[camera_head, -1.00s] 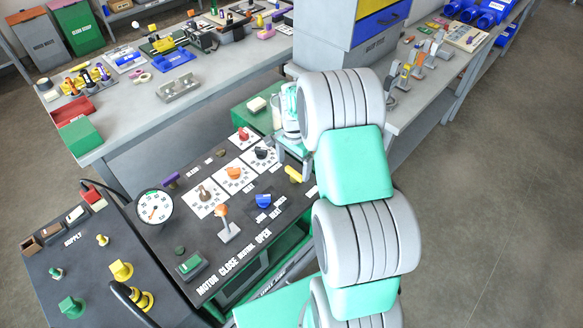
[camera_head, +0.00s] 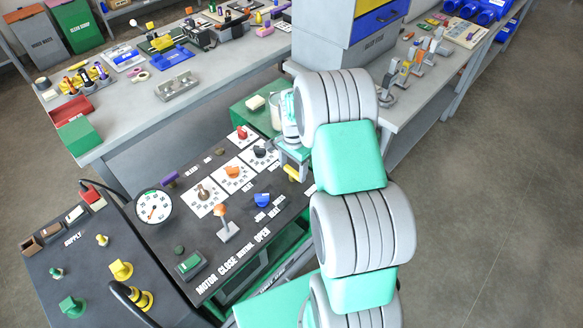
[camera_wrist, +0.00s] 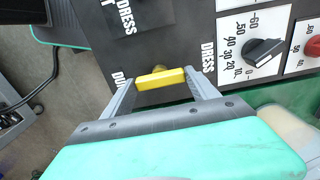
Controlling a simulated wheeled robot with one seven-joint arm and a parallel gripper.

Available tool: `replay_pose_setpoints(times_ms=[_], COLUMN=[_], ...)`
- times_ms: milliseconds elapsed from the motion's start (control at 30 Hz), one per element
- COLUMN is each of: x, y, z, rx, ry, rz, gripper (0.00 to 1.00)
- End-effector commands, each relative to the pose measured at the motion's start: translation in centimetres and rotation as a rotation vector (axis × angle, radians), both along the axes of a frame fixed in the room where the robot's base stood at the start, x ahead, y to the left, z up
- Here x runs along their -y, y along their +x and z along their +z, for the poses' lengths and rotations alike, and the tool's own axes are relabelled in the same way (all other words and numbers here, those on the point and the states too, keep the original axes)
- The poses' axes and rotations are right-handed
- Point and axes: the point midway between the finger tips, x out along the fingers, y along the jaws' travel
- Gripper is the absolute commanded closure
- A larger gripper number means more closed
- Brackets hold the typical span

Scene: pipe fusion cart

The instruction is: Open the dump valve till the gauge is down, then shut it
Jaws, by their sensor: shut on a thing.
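The dump valve's yellow handle (camera_wrist: 160,78) lies between my gripper's (camera_wrist: 158,84) two grey fingers in the wrist view. The fingers are shut on it, one at each end. The label beside it is partly hidden by a finger; "DU" shows. In the head view the yellow handle (camera_head: 292,173) is at the right edge of the dark panel, just below my gripper (camera_head: 292,160).
The panel carries an orange knob (camera_head: 233,172), a black knob (camera_head: 259,151), a blue knob (camera_head: 262,200) and an orange-tipped lever (camera_head: 225,224). A black supply box (camera_head: 90,255) stands at the left. Grey benches with loose parts lie behind. The floor at right is clear.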

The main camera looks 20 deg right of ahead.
Motion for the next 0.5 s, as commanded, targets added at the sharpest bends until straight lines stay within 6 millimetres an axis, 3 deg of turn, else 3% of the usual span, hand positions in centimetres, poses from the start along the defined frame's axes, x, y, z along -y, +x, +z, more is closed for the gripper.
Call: replay_pose_setpoints(times_ms=[200, 500], x=[-0.07, -0.03], y=[0.19, 0.27], z=[0.13, 0.08], rx=[0.004, 0.005], ry=[0.002, 0.002], rz=[0.003, 0.036], gripper=[0.72, 0.72])
